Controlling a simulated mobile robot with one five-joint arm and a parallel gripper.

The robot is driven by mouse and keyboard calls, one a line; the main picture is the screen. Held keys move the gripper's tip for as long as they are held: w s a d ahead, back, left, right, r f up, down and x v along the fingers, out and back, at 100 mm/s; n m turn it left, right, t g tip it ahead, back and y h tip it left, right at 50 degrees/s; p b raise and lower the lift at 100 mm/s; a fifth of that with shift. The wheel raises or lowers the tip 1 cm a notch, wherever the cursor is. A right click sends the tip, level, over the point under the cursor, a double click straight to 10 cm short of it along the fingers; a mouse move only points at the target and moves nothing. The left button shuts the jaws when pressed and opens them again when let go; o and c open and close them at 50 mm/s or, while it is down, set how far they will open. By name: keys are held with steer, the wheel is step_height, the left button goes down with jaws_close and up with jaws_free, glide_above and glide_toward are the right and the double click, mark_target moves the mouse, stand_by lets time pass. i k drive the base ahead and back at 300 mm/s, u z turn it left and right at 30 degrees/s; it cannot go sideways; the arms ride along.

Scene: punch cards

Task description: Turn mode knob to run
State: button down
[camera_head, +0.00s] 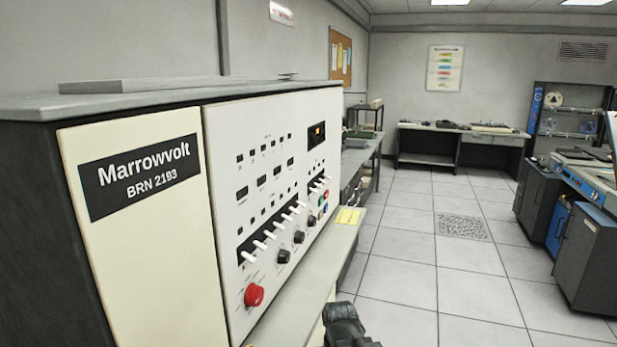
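A white control panel (262,150) fronts the Marrowvolt BRN 2193 cabinet at the left. Several dark round knobs sit low on it: a near one (284,256), a middle one (299,237) and a far one (311,220). Their labels are too small to read, so I cannot tell which is the mode knob or where it points. A larger red knob or button (254,294) is at the panel's near lower corner. My gripper (345,322) shows as a dark shape at the bottom edge, right of the panel and apart from the knobs. Its fingers cannot be made out.
A row of white levers (272,234) runs just above the knobs. A grey ledge (300,305) juts out below the panel, with a yellow note (348,216) at its far end. Tiled floor (400,250) is open to the right. Dark cabinets (585,260) stand farther right.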

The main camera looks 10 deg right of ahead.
mark_target(253, 295)
steer(key=k, duration=1.5)
steer(key=z, duration=1.3)
steer(key=i, duration=0.75)
steer(key=u, duration=2.85)
